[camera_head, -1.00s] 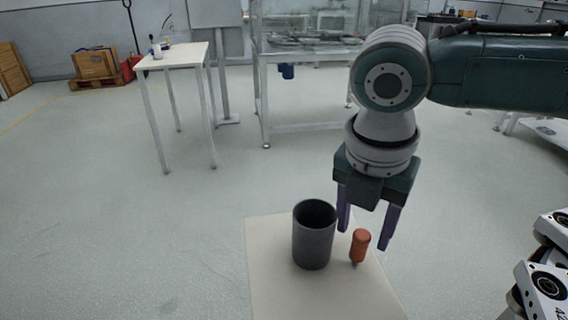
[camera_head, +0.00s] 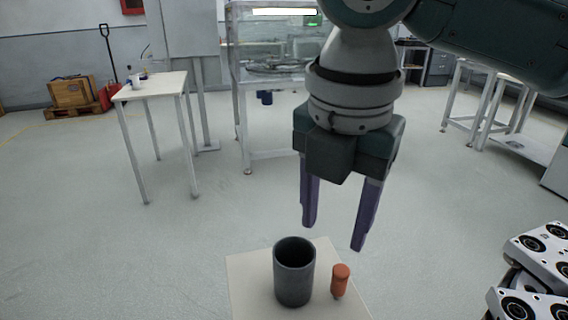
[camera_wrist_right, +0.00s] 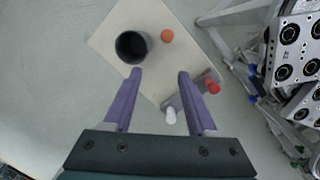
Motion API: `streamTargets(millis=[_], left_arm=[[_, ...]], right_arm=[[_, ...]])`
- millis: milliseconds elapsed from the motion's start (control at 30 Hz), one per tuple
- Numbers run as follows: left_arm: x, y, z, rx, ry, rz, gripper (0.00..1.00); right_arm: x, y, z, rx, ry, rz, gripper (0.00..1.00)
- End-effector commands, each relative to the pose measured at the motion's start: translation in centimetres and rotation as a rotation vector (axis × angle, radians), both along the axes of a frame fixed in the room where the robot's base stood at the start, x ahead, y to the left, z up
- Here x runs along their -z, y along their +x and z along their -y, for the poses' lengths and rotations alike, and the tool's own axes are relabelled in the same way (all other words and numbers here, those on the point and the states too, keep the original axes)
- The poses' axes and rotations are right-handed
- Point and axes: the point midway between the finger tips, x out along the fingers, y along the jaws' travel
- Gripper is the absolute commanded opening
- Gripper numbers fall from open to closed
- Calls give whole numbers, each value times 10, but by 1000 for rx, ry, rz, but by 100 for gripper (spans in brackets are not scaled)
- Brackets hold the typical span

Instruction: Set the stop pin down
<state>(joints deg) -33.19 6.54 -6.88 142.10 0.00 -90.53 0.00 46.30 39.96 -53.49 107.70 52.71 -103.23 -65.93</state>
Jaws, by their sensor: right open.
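The stop pin, seen as an orange-red handled piece (camera_head: 340,280), stands upright on a pale board (camera_head: 247,290), just right of a dark grey cup (camera_head: 294,272). In the right wrist view the pin shows from above as an orange disc (camera_wrist_right: 167,36) beside the cup (camera_wrist_right: 133,46), with a gap between them. My right gripper (camera_head: 334,232) is open and empty, above the pin and apart from it. Its two purple fingers also show in the wrist view (camera_wrist_right: 160,73), with nothing between them. My left gripper is not in view.
A small white table (camera_head: 160,86) with little items stands at the back left. A crate (camera_head: 75,93) sits behind it. In the wrist view, a red-ended piece (camera_wrist_right: 212,87) and a white-ended piece (camera_wrist_right: 170,115) lie near the board's edge. The floor (camera_head: 90,250) at left is clear.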

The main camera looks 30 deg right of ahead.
Motion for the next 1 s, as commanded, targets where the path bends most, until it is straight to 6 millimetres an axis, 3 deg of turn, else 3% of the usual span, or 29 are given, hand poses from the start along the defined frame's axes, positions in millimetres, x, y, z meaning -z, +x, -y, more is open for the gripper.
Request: streamTargets(millis=[100, 200, 333, 467, 633, 800, 1000], left_arm=[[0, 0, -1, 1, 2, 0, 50], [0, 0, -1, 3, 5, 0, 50], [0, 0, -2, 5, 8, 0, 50], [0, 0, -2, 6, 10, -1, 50], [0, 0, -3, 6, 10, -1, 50], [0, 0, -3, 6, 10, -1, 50], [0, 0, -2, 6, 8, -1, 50]], right_arm=[[27, -24, -44, 143, 138, 28, 58], [41, -44, -76, 370, 284, 55, 58], [52, -70, -92, 757, 442, 68, 58], [61, -96, -76, 1195, 518, 84, 58], [71, -131, -34, 1641, 497, 144, 58], [74, -151, -9, 1827, 460, 194, 58], [74, -152, -7, 1845, 455, 200, 58]])
